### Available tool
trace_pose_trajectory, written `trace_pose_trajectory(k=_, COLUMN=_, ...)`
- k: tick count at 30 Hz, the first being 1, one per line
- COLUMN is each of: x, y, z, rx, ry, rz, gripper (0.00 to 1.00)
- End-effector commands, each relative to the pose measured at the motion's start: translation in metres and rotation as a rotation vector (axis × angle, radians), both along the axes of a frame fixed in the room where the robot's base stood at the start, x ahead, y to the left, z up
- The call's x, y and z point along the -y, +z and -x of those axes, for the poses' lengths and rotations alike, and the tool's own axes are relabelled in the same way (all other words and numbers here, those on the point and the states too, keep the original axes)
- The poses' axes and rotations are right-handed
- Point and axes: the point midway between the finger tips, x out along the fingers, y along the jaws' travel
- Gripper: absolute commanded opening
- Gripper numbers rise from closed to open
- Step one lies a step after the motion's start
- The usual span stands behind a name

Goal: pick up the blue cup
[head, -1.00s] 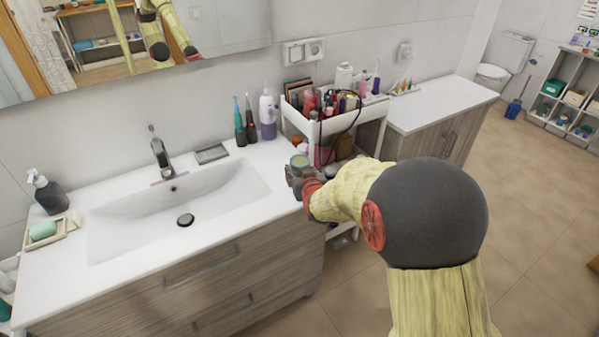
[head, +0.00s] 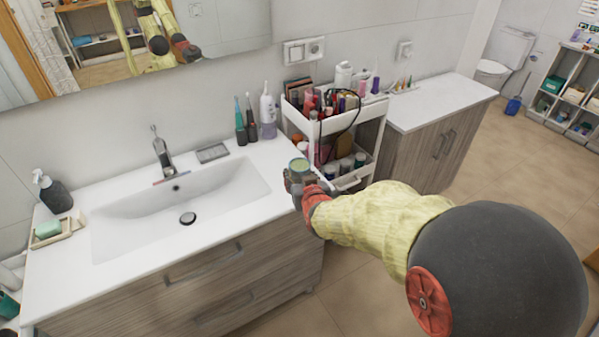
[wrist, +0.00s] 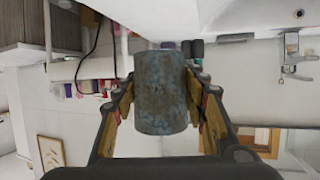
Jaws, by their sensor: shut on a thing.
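The blue cup (wrist: 161,95) fills the middle of the wrist view, a mottled blue-grey cylinder. My gripper (wrist: 160,105) has its fingers pressed against both sides of it. In the head view the cup (head: 299,165) shows as a small round greenish top. My gripper (head: 297,182) holds it there, above the right end of the sink counter and in front of the cart. The cup's lower part is mostly hidden by the gripper in the head view.
The white cosmetics cart (head: 333,125), full of bottles and brushes, stands just behind the gripper. The sink counter (head: 262,160) lies to the left, with toothbrushes (head: 245,120) and a white-purple bottle (head: 267,112) at its back. Open floor (head: 500,160) lies to the right.

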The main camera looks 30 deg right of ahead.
Motion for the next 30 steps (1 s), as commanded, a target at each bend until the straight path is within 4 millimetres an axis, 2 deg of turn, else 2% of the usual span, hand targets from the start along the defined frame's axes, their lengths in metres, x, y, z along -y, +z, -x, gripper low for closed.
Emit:
trace_pose_trajectory(k=15, x=-0.013, y=0.014, z=0.024, rx=0.002, ry=0.0, rz=0.0, gripper=0.11)
trace_pose_trajectory(k=30, x=-0.017, y=0.017, z=0.031, rx=0.002, ry=0.0, rz=0.0, gripper=0.11)
